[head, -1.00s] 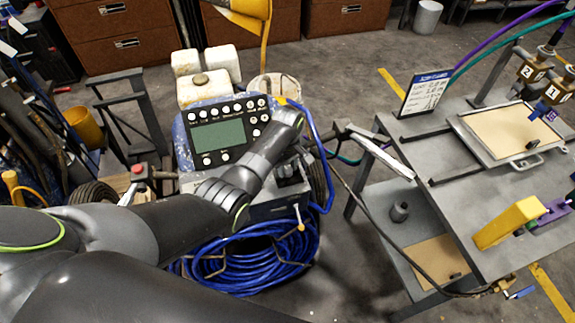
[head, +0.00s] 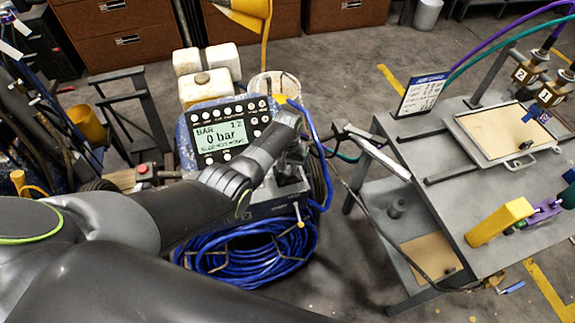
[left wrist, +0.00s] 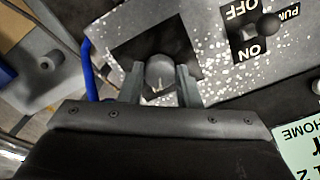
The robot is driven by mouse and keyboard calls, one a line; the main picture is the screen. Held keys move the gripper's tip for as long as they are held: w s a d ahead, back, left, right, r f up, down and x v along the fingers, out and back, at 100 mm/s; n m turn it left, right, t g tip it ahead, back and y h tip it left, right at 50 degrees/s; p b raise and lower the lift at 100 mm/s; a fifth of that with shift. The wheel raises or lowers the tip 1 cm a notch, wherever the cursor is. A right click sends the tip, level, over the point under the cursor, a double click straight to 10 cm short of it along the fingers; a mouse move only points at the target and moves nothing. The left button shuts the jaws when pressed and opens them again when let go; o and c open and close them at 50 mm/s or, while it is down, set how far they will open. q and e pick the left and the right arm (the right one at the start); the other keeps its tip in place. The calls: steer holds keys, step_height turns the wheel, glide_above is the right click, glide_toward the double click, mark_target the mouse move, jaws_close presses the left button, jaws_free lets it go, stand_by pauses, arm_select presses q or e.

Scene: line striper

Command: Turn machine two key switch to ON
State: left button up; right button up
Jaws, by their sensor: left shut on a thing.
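Machine two's control panel (head: 211,150) has a lit display (head: 221,136) that reads 0 bar. My left arm reaches across to the machine, and my left gripper (head: 290,172) is mostly hidden behind my own arm in the head view. In the left wrist view the gripper (left wrist: 160,80) has its two fingers shut on a round grey key switch knob (left wrist: 160,70) with a light mark on its face. The knob sits on a dark plate (left wrist: 125,48). My right gripper is not in view.
Beside the knob is a pump switch (left wrist: 264,24) with OFF and ON lettering. Coiled blue hose (head: 240,258) hangs on the machine's front.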

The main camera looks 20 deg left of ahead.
mark_target(288, 169)
arm_select(q)
steer(key=shift+m, duration=0.6)
steer(key=o, duration=1)
steer(key=shift+c, duration=0.2)
steer(key=shift+r+p, duration=0.35)
steer(key=shift+r, duration=0.25)
step_height(288, 169, up, 5)
steer(key=shift+r+p, duration=0.1)
steer(key=shift+p, duration=0.4)
step_height(288, 169, up, 11)
steer(key=shift+b, duration=0.45)
